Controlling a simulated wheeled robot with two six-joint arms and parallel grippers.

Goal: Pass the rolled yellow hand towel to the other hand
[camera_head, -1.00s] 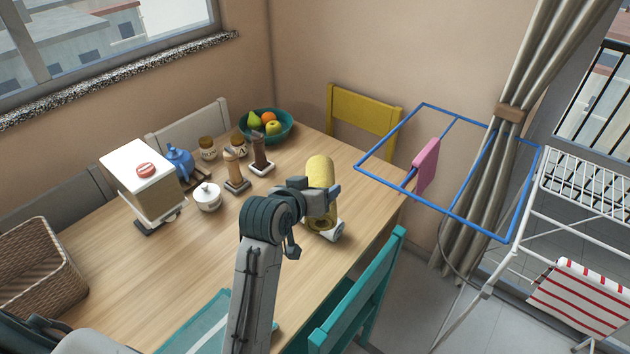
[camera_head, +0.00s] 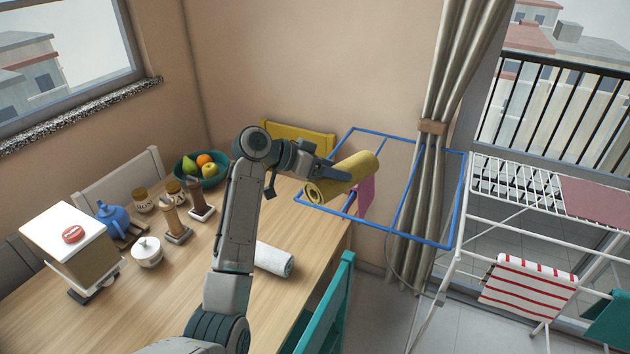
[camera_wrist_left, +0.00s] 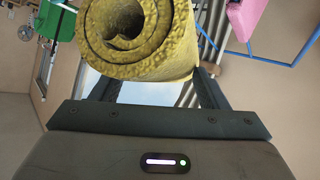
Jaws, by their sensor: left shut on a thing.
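The rolled yellow hand towel (camera_head: 345,178) is in my left gripper (camera_head: 322,166), held in the air above the right end of the table. My left gripper is shut on it. In the left wrist view the towel's spiral end (camera_wrist_left: 130,35) faces the camera between the fingers. My right gripper is not in view.
A white rolled towel (camera_head: 274,260) lies on the wooden table (camera_head: 130,310). A blue rack frame (camera_head: 400,233) with a pink cloth (camera_head: 366,196) is behind the held towel. A teal chair (camera_head: 328,305) stands at the table's right edge. A white drying rack (camera_head: 520,190) is at right.

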